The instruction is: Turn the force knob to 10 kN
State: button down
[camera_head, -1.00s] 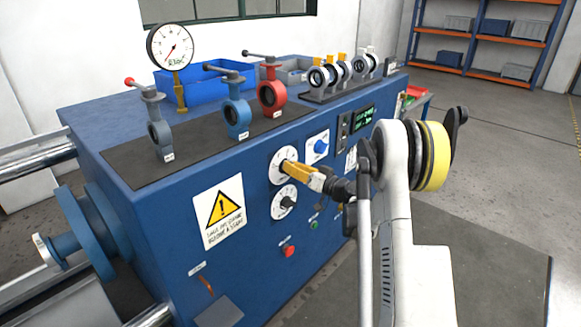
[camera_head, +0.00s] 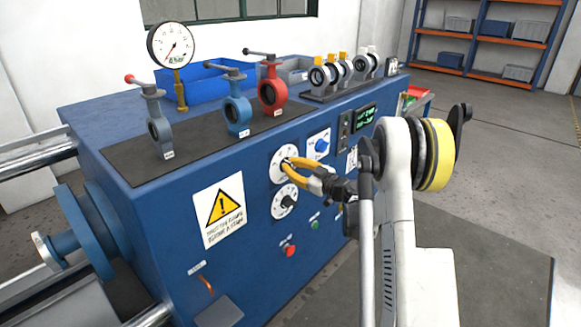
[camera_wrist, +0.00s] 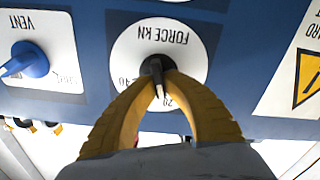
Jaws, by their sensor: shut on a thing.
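The force knob (camera_wrist: 155,66) is small and black, at the centre of a white round dial marked "FORCE KN" (camera_wrist: 165,38), upside down in the wrist view. On the head view the dial (camera_head: 277,169) is the upper of two on the blue panel. My gripper (camera_head: 288,163) has yellow curved fingers; in the wrist view the fingertips (camera_wrist: 158,78) are closed on the knob from both sides. A pale mark shows on the knob between the tips. Some dial numbers show beside the fingers; others are hidden, so I cannot tell the exact setting.
A second dial (camera_head: 284,201) sits close below. The blue vent knob (camera_head: 321,146) is to the right, a warning sign (camera_head: 222,209) to the left. Red (camera_head: 290,250) and green (camera_head: 314,224) buttons are lower. Valves and a gauge (camera_head: 170,45) stand on top.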

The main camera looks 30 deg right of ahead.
jog(key=n, duration=0.5)
jog(key=shift+a+f+b, duration=0.1)
jog(key=shift+a+b, duration=0.1)
jog(key=shift+b, duration=0.1)
jog(key=shift+f+n, duration=0.15)
jog(key=shift+n, duration=2.25)
jog(key=c, duration=1.5)
grip_release()
jog(key=shift+a, duration=0.1)
jog(key=shift+s, duration=0.1)
jog(key=v, duration=1.2)
